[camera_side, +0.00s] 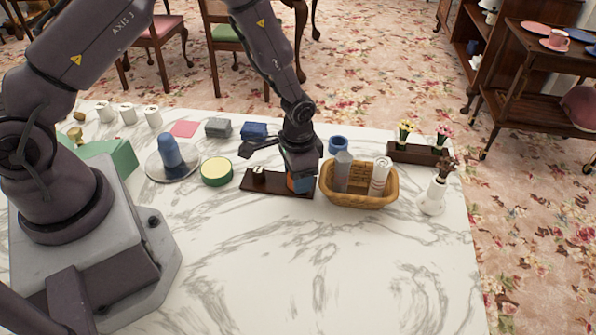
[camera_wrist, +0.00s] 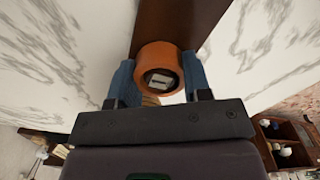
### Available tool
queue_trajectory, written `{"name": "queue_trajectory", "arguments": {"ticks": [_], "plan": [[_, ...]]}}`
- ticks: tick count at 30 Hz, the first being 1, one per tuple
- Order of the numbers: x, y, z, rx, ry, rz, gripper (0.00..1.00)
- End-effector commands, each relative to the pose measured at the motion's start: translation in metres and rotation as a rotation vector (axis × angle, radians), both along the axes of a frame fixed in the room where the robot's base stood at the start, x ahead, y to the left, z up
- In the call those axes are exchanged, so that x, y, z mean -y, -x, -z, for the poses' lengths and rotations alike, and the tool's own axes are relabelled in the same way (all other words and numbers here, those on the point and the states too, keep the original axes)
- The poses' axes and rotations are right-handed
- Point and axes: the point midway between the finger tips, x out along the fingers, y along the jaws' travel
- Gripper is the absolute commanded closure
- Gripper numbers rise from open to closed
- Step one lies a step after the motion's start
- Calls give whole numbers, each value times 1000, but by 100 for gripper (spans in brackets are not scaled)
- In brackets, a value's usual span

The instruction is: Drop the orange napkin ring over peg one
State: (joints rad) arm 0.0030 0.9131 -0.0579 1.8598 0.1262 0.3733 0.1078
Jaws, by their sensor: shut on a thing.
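The orange napkin ring (camera_wrist: 154,48) is held between the two blue fingertips of my gripper (camera_wrist: 158,80) in the wrist view. In the side view, my gripper (camera_side: 301,183) is low at the right end of a dark brown peg board (camera_side: 277,191), and only a little orange shows between the fingers. Through the ring's opening in the wrist view I see a peg top with a pale label (camera_wrist: 160,79) and a dark stroke. I cannot tell whether the ring is around the peg or just above it. Another short peg (camera_side: 259,174) stands bare at the board's left end.
A wicker basket (camera_side: 358,198) with upright rolls stands close to my gripper's right. A blue ring (camera_side: 338,144) is behind it. A green round tin (camera_side: 217,172) and a blue cone on a plate (camera_side: 172,158) are to the left. The marble front is clear.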

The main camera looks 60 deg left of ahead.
Motion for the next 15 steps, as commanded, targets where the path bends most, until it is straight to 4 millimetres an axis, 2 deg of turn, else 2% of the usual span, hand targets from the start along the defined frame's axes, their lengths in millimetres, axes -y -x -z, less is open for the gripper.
{"name": "queue_trajectory", "arguments": {"ticks": [1, 2, 5, 6, 15], "plan": [[0, 0, 1, 0, 0, 0, 82], [0, 0, 1, 0, 0, 0, 53], [0, 0, 1, 0, 0, 0, 30], [0, 0, 1, 0, 0, 0, 26], [0, 0, -1, 0, 0, 0, 26]]}}
